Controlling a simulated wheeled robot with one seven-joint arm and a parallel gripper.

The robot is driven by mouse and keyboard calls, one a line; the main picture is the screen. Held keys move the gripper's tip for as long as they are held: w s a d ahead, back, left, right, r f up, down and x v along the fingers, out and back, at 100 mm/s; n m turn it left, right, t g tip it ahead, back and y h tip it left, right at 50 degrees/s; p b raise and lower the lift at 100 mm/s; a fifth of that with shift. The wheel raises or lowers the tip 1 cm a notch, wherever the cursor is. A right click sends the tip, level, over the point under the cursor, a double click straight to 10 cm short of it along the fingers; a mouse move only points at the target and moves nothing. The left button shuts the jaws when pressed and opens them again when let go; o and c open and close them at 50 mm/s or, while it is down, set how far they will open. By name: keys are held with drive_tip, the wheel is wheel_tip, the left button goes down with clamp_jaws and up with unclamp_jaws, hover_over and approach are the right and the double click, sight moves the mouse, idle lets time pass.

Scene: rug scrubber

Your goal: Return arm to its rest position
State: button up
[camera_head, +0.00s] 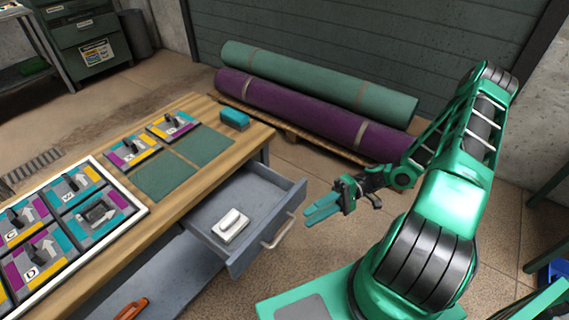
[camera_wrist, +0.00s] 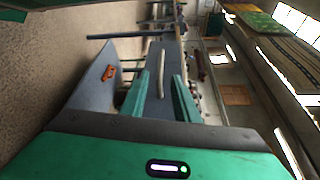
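My green arm stands at the right of the head view. My gripper (camera_head: 312,214) hangs in the air to the right of the open drawer (camera_head: 199,216), apart from its handle (camera_head: 278,232). In the wrist view my gripper (camera_wrist: 158,82) has its two green fingers spread apart, with nothing held between them. The pale drawer handle (camera_wrist: 160,72) shows beyond the gap between the fingers. A white block-like item (camera_head: 231,226) lies inside the drawer.
The wooden bench (camera_head: 150,214) bears a white-framed tray (camera_head: 140,203) of labelled tiles, other tiles and a teal brush-like block (camera_head: 234,119). Rolled green (camera_head: 315,82) and purple (camera_head: 305,110) rugs lie behind on a pallet. An orange-handled tool (camera_head: 132,309) is low left. Floor between is clear.

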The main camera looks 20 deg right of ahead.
drive_tip(key=s+d+r+m+g+h, duration=0.2)
drive_tip(key=s+d+r+h, duration=0.2)
drive_tip(key=d+r+h, duration=0.65)
drive_tip(key=s+d+r+m+t+h, duration=0.1)
drive_tip(key=s+r+m+t+h, duration=0.1)
drive_tip(key=r, duration=0.6)
drive_tip(key=s+d+r+m+t+h, duration=0.1)
drive_tip(key=s+r+m+t+h, duration=0.1)
drive_tip(key=s+r, duration=0.5)
drive_tip(key=shift+d+r+t+h, duration=0.3)
drive_tip(key=shift+r+t+h, duration=0.2)
drive_tip(key=shift+r+h, duration=0.45)
drive_tip(key=shift+f, duration=0.1)
